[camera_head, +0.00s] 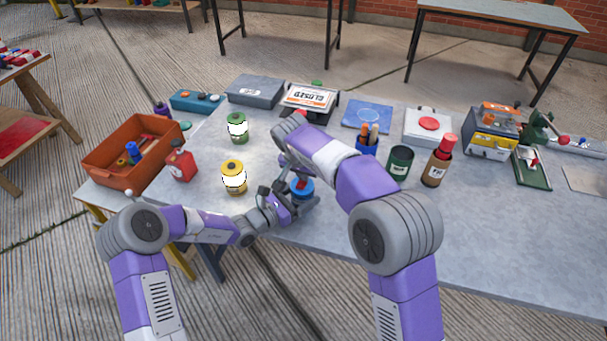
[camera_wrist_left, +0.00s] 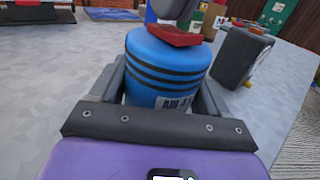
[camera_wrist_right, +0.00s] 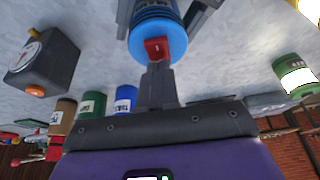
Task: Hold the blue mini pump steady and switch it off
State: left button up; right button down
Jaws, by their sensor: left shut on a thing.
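The blue mini pump (camera_wrist_left: 165,65) stands upright on the grey table, with dark bands, a white label and a red switch (camera_wrist_left: 176,36) on top. In the head view the pump (camera_head: 302,190) is near the front edge, partly hidden by my arms. My left gripper (camera_wrist_left: 163,92) is shut around its sides, one finger on each side. My right gripper (camera_wrist_right: 158,72) points down over the pump with its fingers together. Its tips are at the red switch (camera_wrist_right: 155,48); whether they touch cannot be told. The right fingertips also show above the switch in the left wrist view (camera_wrist_left: 174,8).
A dark box with a gauge (camera_wrist_right: 42,62) stands close to the pump. A yellow canister (camera_head: 234,176), a green canister (camera_head: 238,128) and a red can (camera_head: 181,165) are to the left. A brown canister (camera_head: 437,167) and dark green can (camera_head: 400,163) are to the right. The right front tabletop is clear.

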jog(key=shift+s+d+f, duration=0.2)
jog(key=shift+d+f, duration=0.05)
jog(key=shift+f, duration=0.4)
jog(key=shift+s+a, duration=0.4)
jog(key=shift+s, duration=0.4)
jog(key=shift+r, duration=0.1)
jog(key=w+v, duration=0.1)
jog(key=v, duration=1.3)
jog(key=shift+w+d+r, duration=0.2)
jog(key=shift+r, duration=0.45)
jog(key=shift+w+d+r, duration=0.1)
jog(key=shift+w+d, duration=0.05)
jog(key=shift+w, duration=0.25)
